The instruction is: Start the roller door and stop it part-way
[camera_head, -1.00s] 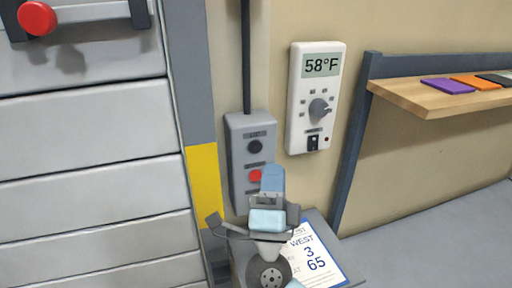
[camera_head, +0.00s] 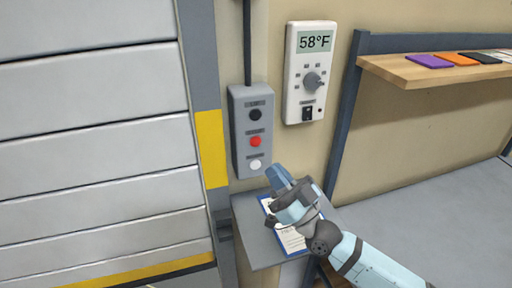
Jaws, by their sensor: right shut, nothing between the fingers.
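The grey slatted roller door (camera_head: 95,95) fills the left side. Its bottom edge has a yellow stripe (camera_head: 140,269), with a little of what lies below it showing. A grey control box (camera_head: 240,135) is on the wall beside the door frame. It carries a black button (camera_head: 255,114) on top, a red one (camera_head: 255,141) in the middle and a white one (camera_head: 255,164) at the bottom. My right gripper (camera_head: 277,176) is shut and empty. Its tip is just below and right of the white button and appears apart from it. My left gripper is out of view.
A white thermostat (camera_head: 304,75) reading 58°F hangs right of the box. A small grey shelf (camera_head: 252,235) with a paper sheet (camera_head: 292,240) is below my gripper. A wooden shelf (camera_head: 430,68) with coloured cards is at right.

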